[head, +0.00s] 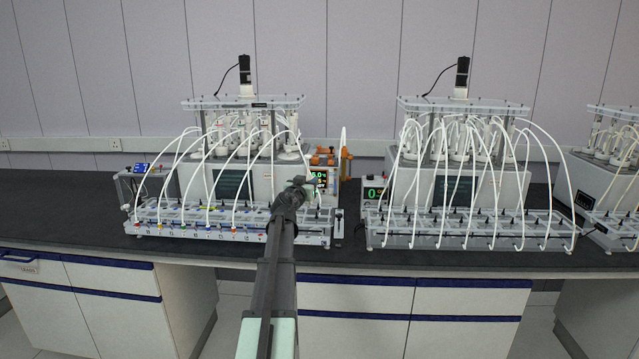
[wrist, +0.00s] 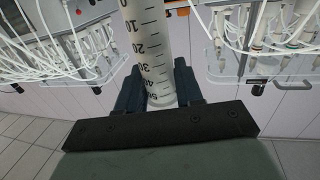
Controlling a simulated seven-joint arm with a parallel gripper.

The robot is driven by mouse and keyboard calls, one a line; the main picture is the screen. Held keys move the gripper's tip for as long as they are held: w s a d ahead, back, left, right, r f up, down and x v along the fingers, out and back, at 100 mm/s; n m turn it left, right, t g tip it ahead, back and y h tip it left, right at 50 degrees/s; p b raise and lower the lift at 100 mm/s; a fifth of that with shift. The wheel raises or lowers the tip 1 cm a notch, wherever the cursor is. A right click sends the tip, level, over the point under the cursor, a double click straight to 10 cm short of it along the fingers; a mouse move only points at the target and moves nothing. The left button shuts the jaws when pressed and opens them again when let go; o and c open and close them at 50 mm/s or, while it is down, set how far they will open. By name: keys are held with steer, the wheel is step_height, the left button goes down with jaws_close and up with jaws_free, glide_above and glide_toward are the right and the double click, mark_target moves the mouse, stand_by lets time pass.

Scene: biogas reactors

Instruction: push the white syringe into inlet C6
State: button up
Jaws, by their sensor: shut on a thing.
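In the wrist view, the white syringe (wrist: 150,45), with dark graduation marks from 0 to 50, stands between the two dark fingers of my gripper (wrist: 158,88). The gripper is shut on it near its 50 mark, and its far end runs out of the top of the picture. In the head view, my gripper (head: 304,186) is in front of the right end of the left reactor unit (head: 228,218). The syringe is too small there to make out clearly. The label of inlet C6 is not readable in either view.
A middle reactor unit (head: 470,228) and a partly seen right one (head: 612,170) stand on the same dark bench (head: 60,212). White tubes arch over their front trays. An orange rack (head: 346,162) stands between the left and middle units. The bench's left end is clear.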

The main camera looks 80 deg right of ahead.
steer(key=w+f+n+t, duration=0.1)
steer(key=w+f, duration=0.2)
steer(key=w, duration=0.8)
steer(key=w+f+n+t, duration=0.1)
steer(key=w+f+t, duration=0.15)
steer(key=w, duration=0.85)
steer(key=s+f+m+g, duration=0.2)
steer(key=s+f+g, duration=0.2)
steer(key=f, duration=0.1)
steer(key=shift+m, duration=0.3)
steer(key=shift+f, duration=1.05)
stand_by(1.7)
steer(key=o, duration=1.1)
steer(key=shift+a, duration=0.1)
steer(key=v, duration=1.3)
steer(key=shift+w+a, duration=0.25)
steer(key=shift+a, duration=0.05)
